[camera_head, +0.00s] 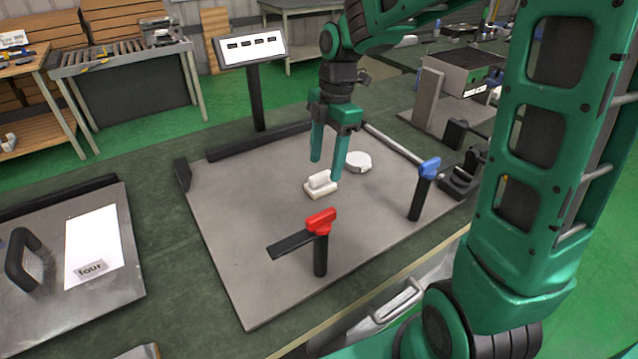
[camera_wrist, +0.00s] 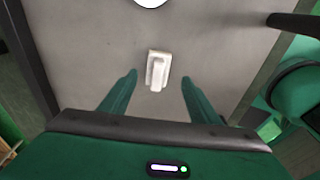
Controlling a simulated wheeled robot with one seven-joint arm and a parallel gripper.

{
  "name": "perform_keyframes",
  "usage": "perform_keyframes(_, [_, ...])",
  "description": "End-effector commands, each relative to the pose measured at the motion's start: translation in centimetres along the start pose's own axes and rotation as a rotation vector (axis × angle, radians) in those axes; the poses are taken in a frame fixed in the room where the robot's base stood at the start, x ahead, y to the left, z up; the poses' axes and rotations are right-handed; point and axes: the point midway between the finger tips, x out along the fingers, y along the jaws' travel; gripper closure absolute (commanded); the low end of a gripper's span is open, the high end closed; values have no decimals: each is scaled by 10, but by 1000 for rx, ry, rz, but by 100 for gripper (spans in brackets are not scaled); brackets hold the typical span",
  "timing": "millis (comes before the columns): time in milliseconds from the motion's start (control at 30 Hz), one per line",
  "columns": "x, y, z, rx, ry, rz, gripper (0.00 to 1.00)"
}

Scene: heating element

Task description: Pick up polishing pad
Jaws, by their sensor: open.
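A small white block with a raised grip along its top, which looks like the polishing pad (camera_head: 320,187), lies on the grey plate (camera_head: 245,240). The pad also shows in the wrist view (camera_wrist: 157,72), between and beyond the two fingertips. My gripper (camera_head: 326,168) is open and empty, with its fingers pointing down above the pad. In the wrist view my gripper (camera_wrist: 159,77) has one finger on each side of the pad, apart from it. The raised grip runs roughly lengthwise between the fingers.
A white round piece (camera_head: 358,162) lies behind the pad. A red-topped post with a dark bar (camera_head: 320,240) stands in front, and a blue-topped post (camera_head: 421,190) stands to the right. A display on a stand (camera_head: 252,48) is at the back.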

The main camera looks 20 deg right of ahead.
Motion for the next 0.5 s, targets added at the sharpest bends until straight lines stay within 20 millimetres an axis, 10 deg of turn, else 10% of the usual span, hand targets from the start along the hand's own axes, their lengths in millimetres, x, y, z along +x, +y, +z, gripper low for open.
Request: perform_keyframes(500, [48, 6, -6, -1, 0, 0, 44])
